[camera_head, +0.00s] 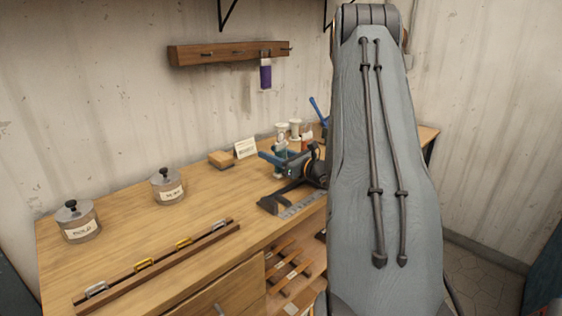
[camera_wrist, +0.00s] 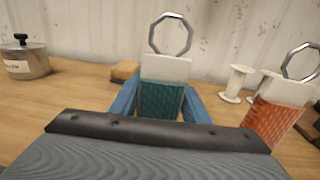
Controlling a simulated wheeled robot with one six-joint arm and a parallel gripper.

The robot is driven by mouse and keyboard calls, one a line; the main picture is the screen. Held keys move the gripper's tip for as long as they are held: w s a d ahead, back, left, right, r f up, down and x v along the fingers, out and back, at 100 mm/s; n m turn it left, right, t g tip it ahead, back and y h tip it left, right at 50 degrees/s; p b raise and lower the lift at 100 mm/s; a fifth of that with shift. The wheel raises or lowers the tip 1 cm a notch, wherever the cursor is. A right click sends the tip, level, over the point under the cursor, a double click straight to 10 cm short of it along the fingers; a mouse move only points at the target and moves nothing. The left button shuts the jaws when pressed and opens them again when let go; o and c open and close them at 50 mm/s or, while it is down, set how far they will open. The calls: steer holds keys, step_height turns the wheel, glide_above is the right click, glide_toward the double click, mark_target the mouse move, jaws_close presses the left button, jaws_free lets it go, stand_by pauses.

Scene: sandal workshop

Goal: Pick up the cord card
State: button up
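A teal cord card (camera_wrist: 160,98) with a pale top and a metal ring (camera_wrist: 170,33) stands upright between the two blue fingers of my gripper (camera_wrist: 160,96) in the wrist view. The fingers lie along its left and right edges; I cannot tell whether they touch it. Its lower end is hidden by my gripper. In the head view my gripper (camera_head: 281,160) reaches over the bench, with the card (camera_head: 281,147) at its fingers. An orange-red cord card (camera_wrist: 274,113) with its own ring stands to the right. A purple one (camera_head: 265,75) hangs from the wall rail.
White spools (camera_wrist: 237,83) stand behind, between the teal and orange cards. A wooden block (camera_head: 221,159) and a small sign (camera_head: 245,148) are left of my gripper. Two lidded pots (camera_head: 167,186) and a strip with handles (camera_head: 158,262) are further left. Bare bench lies between them.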

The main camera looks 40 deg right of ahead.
steer(key=c, duration=0.6)
step_height(320, 180, up, 10)
steer(key=shift+b, duration=0.95)
